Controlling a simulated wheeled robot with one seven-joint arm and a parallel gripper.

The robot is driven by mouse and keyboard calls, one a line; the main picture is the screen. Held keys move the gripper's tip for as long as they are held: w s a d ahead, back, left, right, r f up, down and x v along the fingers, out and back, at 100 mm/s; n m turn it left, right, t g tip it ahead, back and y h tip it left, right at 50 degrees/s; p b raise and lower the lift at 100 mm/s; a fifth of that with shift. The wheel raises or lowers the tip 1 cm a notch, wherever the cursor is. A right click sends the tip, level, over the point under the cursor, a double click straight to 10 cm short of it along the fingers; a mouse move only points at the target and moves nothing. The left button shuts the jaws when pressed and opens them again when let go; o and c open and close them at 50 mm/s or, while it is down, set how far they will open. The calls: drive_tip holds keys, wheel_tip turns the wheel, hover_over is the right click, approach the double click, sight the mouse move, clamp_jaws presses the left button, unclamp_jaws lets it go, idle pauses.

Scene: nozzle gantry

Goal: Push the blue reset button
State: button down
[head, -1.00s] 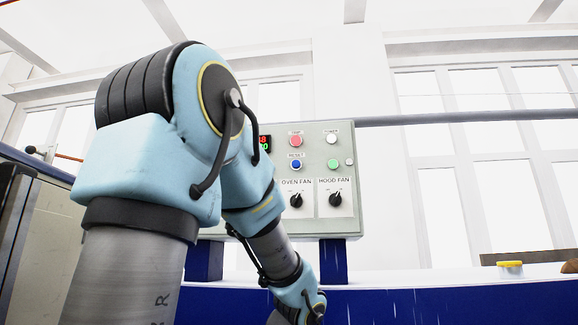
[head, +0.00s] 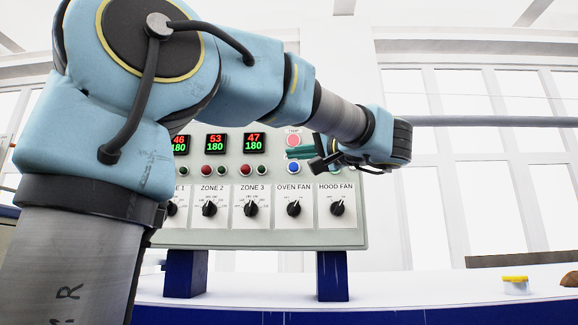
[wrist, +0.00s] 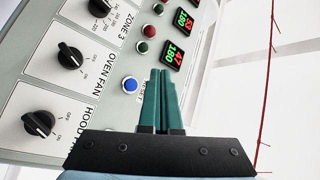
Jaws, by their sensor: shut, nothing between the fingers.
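The blue reset button (head: 293,168) is a round button on the grey control panel (head: 225,239), above the OVEN FAN knob. It also shows in the wrist view (wrist: 130,84), just left of my fingers, with part of its RESET label beside it. My gripper (head: 290,152) has green fingers, shut together and empty. In the head view they lie across the panel between the red button (head: 293,140) and the blue one. In the wrist view my fingertips (wrist: 161,72) overlap the panel beside the blue button. Contact with the panel cannot be told.
Red and green temperature displays (head: 254,143) and several zone knobs (head: 251,208) line the panel. The OVEN FAN knob (head: 294,208) and HOOD FAN knob (head: 337,208) sit below the buttons. My wrist hides the panel's upper right. A yellow-lidded tub (head: 515,285) stands at right.

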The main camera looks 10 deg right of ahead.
sight(294, 167)
drive_tip(key=shift+s+r, duration=0.2)
drive_tip(key=shift+r, duration=0.25)
drive_tip(key=w+d+p, duration=0.1)
drive_tip(key=w+p, duration=0.2)
drive_tip(key=w, duration=0.5)
drive_tip(key=shift+w+d+p, duration=0.3)
drive_tip(key=shift+w+p, duration=0.05)
drive_tip(key=shift+p, duration=0.05)
idle(1.8)
drive_tip(key=shift+w+d+b, duration=0.1)
drive_tip(key=shift+w+b, duration=0.25)
drive_tip(key=shift+w, duration=0.1)
